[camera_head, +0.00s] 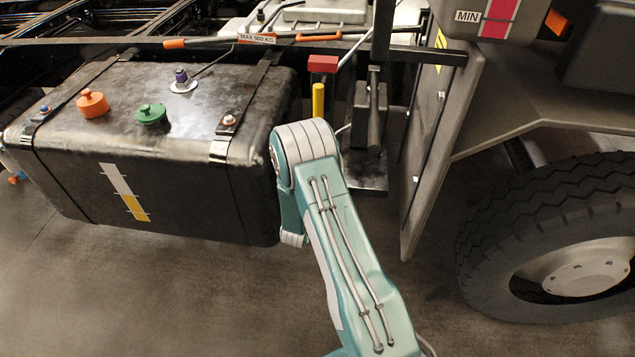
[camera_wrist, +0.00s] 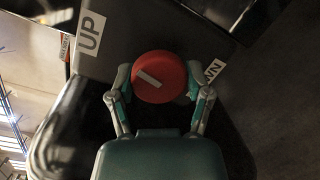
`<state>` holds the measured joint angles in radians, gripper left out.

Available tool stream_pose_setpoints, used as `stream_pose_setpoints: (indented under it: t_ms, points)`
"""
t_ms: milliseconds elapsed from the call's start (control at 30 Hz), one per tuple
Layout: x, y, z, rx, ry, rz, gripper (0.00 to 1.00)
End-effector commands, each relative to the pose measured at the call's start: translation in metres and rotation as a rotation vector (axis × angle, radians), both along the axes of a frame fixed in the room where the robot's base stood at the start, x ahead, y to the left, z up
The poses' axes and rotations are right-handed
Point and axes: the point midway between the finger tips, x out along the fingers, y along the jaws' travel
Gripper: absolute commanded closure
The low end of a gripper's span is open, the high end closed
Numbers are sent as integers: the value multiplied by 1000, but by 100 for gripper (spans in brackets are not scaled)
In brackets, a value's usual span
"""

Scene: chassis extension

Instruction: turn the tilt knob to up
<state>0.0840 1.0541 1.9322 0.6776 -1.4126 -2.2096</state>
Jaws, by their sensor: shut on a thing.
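The tilt knob (camera_wrist: 165,88) is a round red knob with a white pointer line, in the middle of the wrist view. Its line slants, with one end toward the upper left. A white "UP" label (camera_wrist: 90,33) is at the upper left of the knob. A second label (camera_wrist: 214,70), partly hidden and ending in "WN", is at its right. My gripper (camera_wrist: 159,88) has one finger on each side of the knob and is shut on it. In the head view my arm hides the gripper and the knob.
A black tank (camera_head: 190,170) with orange (camera_head: 92,103) and green (camera_head: 151,113) caps stands left of my arm. A grey panel (camera_head: 428,140) and a large tyre (camera_head: 540,240) are on the right. A yellow post (camera_head: 318,100) stands just behind my arm.

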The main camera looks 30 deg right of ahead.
Motion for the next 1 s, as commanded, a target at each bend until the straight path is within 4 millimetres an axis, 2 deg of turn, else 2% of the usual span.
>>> stream_pose_setpoints:
  t_ms: [33,400,1000]
  points:
    - [-2,3,-7,-24,37,7,83]
    - [-2,2,-7,-181,144,7,83]
    - [-3,2,-7,-217,170,5,83]
